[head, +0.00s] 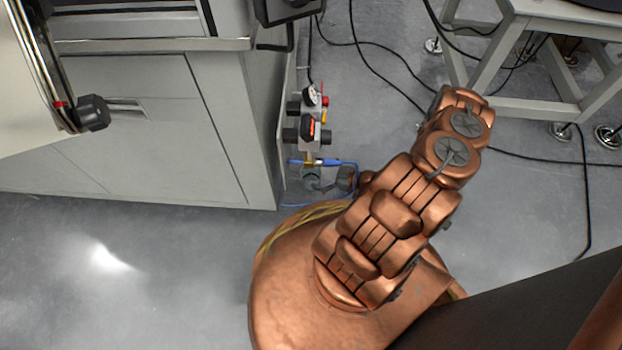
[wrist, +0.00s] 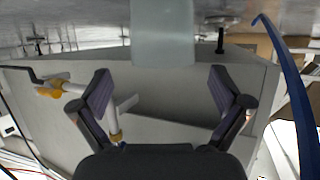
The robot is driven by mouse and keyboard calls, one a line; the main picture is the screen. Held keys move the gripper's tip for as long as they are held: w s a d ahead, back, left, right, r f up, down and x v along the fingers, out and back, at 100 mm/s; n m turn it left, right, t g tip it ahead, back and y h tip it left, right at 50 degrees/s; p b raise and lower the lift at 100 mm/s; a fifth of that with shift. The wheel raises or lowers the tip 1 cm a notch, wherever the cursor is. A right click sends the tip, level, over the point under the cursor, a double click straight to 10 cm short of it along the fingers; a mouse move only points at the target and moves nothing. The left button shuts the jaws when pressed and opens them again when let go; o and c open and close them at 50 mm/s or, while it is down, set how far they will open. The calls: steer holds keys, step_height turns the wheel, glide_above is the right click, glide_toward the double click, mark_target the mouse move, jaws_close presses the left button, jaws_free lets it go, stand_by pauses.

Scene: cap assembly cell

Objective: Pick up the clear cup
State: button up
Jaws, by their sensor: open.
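In the wrist view, a pale, translucent cylinder that looks like the clear cup (wrist: 162,35) is at the top centre. Its upper part is cut off by the frame edge. My gripper (wrist: 162,93) is open, with its two dark fingers spread to the left and right. The cup lies beyond the fingertips and between their lines, and nothing is held between the fingers. I cannot tell the exact gap from fingers to cup. The cup does not show in the head view, and I cannot make out the gripper there.
In the head view, a grey cabinet (head: 150,130) stands at left, with a gauge and valve unit (head: 311,122) at its right side. A white-legged table (head: 490,60) is at the upper right. Black cables (head: 375,65) cross the grey floor. A blue strip (wrist: 290,90) crosses the wrist view's right.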

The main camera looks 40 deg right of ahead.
mark_target(303, 171)
steer(key=b+x, duration=0.1)
steer(key=x, duration=0.2)
steer(key=shift+a+f, duration=0.25)
steer(key=shift+w+a+f, duration=0.1)
steer(key=shift+w+a, duration=0.05)
steer(key=shift+w, duration=0.3)
steer(key=c, duration=1.1)
steer(key=shift+o, duration=0.2)
